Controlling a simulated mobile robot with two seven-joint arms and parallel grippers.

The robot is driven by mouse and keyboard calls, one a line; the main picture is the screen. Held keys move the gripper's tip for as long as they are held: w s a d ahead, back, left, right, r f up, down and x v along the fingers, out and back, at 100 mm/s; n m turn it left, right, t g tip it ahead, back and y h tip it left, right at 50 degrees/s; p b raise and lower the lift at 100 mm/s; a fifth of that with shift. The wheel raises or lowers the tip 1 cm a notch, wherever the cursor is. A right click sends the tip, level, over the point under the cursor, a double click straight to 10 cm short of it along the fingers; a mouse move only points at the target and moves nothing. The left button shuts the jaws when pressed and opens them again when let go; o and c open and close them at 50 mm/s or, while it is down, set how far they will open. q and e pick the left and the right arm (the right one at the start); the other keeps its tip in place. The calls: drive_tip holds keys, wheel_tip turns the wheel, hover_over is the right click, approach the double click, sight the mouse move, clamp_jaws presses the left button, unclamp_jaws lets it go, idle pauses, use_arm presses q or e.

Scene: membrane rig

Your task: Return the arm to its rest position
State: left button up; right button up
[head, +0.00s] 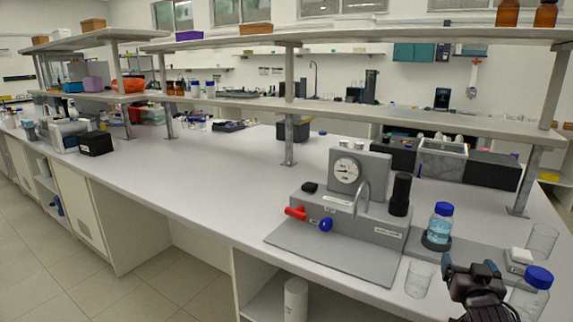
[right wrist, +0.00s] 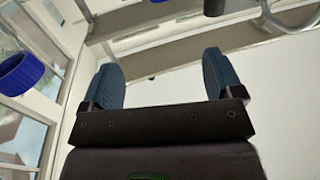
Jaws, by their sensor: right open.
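My right gripper (head: 472,268) is at the lower right of the head view, above the front right part of the bench. In the right wrist view its two blue-padded fingers (right wrist: 165,80) stand wide apart with nothing between them. The membrane rig (head: 352,218), a grey block with a dial gauge, a red lever and a blue lever, stands on the bench to the left of my right gripper. My left gripper is not in the head view.
A blue-capped bottle (head: 439,224) stands behind my right gripper, and another blue-capped bottle (head: 530,292) is close on its right. An empty glass beaker (head: 419,279) is just left of it; another beaker (head: 541,240) stands behind. Shelves (head: 350,110) overhang the bench. The bench left of the rig is clear.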

drive_tip(key=s+a+f+n+g+y, duration=0.2)
drive_tip(key=s+a+f+n+y, duration=0.3)
drive_tip(key=s+a+f, duration=0.6)
drive_tip(key=s+a+f+g, duration=0.2)
drive_tip(key=s+f+g, duration=0.1)
drive_tip(key=s+f, duration=1.1)
drive_tip(key=s, duration=0.4)
drive_tip(key=shift+f+g, duration=0.3)
drive_tip(key=shift+g, duration=0.1)
